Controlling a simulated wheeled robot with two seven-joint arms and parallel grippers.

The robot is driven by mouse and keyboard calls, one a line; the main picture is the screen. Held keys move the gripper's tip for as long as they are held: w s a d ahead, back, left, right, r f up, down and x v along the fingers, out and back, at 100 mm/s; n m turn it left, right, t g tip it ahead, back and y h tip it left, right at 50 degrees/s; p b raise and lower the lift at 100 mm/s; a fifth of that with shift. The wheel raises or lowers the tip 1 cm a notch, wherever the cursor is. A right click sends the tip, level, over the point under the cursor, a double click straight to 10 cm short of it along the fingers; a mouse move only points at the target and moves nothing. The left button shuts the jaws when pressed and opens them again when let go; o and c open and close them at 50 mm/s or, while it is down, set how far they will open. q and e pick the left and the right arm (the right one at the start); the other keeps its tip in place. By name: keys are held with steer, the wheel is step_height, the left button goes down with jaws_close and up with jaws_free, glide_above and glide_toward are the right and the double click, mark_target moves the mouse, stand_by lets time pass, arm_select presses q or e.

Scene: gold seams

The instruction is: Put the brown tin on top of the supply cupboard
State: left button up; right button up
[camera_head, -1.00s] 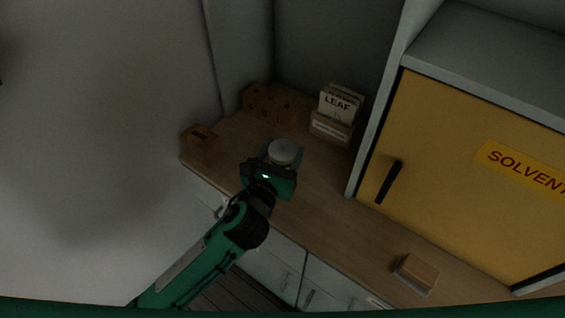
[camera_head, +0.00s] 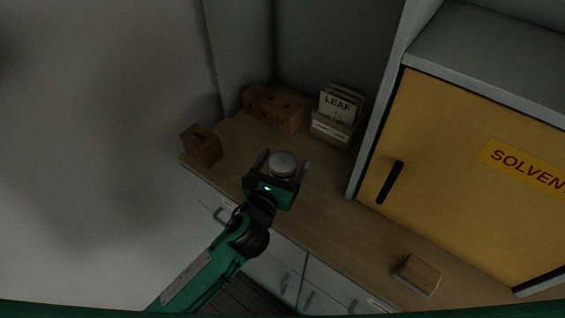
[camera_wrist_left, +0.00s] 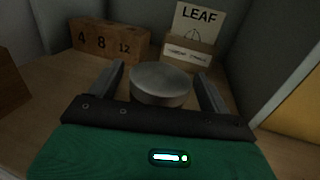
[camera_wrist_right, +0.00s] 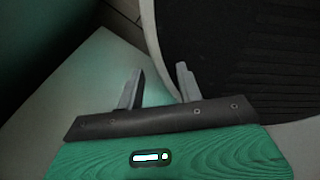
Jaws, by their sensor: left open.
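A round tin (camera_head: 284,163) with a grey lid stands upright on the wooden counter; its side looks dull grey-brown in this dim light. It also shows in the left wrist view (camera_wrist_left: 161,82). My left gripper (camera_head: 283,168) is open, with one finger on each side of the tin and visible gaps beside it. The cupboard (camera_head: 455,170) at the right has a yellow front marked SOLVENT, a black handle and a flat grey top (camera_head: 490,65). My right gripper (camera_wrist_right: 160,70) is open and empty in the right wrist view, away from the counter.
A card box marked LEAF (camera_head: 335,122) and numbered wooden blocks (camera_head: 274,107) stand behind the tin. Another wooden block (camera_head: 201,146) is at the counter's left end. A small tan block (camera_head: 418,271) lies before the cupboard. The visible cupboard top is bare.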

arm_select(q)
steer(key=shift+r, duration=0.1)
steer(key=shift+s, duration=0.15)
steer(key=b+v, duration=0.1)
steer(key=v, duration=0.7)
steer(key=shift+s+a, duration=0.1)
steer(key=shift+s, duration=0.1)
steer(key=shift+b+v, duration=0.4)
steer(key=shift+v, duration=0.7)
steer(key=shift+s+a, duration=0.15)
steer(key=shift+s, duration=0.35)
arm_select(e)
steer(key=shift+w+f, duration=0.65)
steer(key=shift+w, duration=0.35)
steer(key=shift+s, duration=0.45)
